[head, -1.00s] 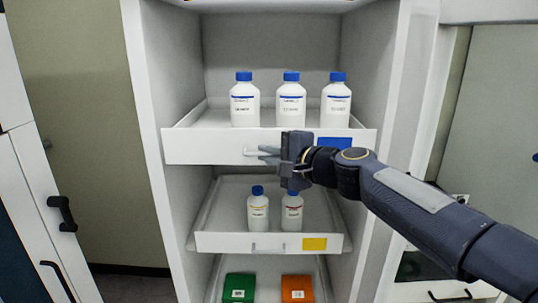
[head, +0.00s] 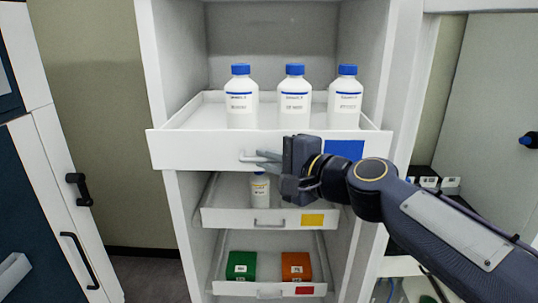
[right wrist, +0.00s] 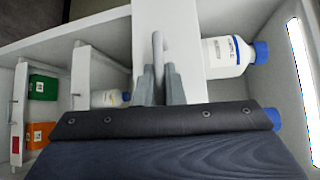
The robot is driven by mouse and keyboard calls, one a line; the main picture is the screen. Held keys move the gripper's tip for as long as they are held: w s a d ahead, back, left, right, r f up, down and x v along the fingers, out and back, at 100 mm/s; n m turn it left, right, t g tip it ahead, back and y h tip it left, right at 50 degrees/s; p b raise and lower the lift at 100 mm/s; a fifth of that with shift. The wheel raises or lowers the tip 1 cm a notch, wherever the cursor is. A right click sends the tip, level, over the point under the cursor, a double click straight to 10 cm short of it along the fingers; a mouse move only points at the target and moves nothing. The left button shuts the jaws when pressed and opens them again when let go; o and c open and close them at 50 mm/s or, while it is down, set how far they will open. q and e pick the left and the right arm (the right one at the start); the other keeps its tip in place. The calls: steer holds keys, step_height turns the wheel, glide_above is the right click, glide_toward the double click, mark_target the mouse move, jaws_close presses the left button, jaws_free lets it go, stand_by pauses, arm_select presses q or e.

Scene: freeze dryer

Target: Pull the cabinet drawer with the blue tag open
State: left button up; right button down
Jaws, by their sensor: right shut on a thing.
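The drawer with the blue tag (head: 165,150) is the top white one in the cabinet and stands pulled out past the cabinet front. Its blue tag (head: 344,149) is on the right of its front, partly beside my gripper. Three white bottles with blue caps (head: 294,98) stand upright in it. My right gripper (head: 262,158) is shut on the drawer's handle (head: 246,157). In the right wrist view, the fingers (right wrist: 161,85) close around the handle bar (right wrist: 157,48). My left gripper is not in view.
Below are a drawer with a yellow tag (head: 313,220) and one with a red tag (head: 305,290), holding a green box (head: 241,265) and an orange box (head: 296,265). A white cabinet with black handles (head: 78,190) stands at the left.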

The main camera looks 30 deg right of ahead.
steer(key=shift+s+a, duration=0.15)
steer(key=shift+s, duration=0.05)
stand_by(0.3)
steer(key=c, duration=1.5)
jaws_free()
steer(key=shift+c, duration=0.2)
steer(key=v, duration=0.7)
steer(key=shift+s, duration=0.4)
